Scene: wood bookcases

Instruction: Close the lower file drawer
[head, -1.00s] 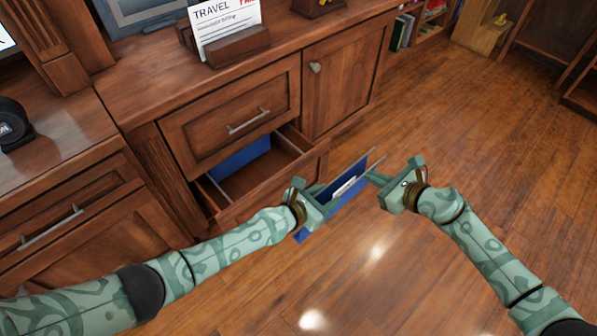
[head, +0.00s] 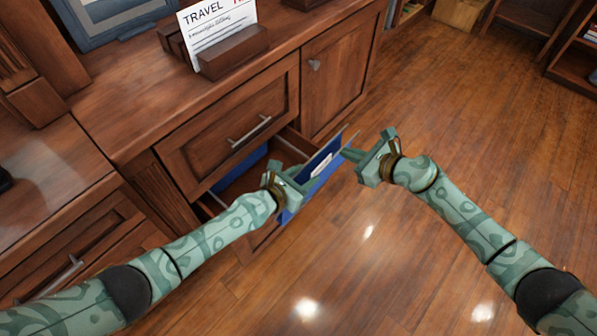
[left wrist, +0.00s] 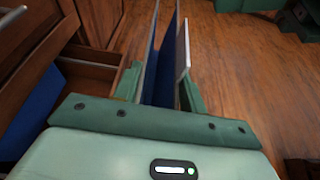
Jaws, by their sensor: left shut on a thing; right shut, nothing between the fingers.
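The lower file drawer (head: 258,238) of the wood cabinet stands open below a closed upper drawer (head: 232,128). A blue folder (head: 236,168) is inside it at the back. My left gripper (head: 294,182) is shut on another blue folder (head: 322,164) with a white label, held upright in front of the drawer and hiding part of its front. In the left wrist view, this blue folder (left wrist: 165,62) stands between the fingers, beside the open drawer (left wrist: 90,65). My right gripper (head: 352,160) is shut and empty, close to the folder's right side; I cannot tell if they touch.
A closed cupboard door (head: 335,78) is right of the drawers. A wooden holder (head: 233,52) with a travel card (head: 218,30) stands on the cabinet top. The wood floor (head: 430,130) to the right is clear.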

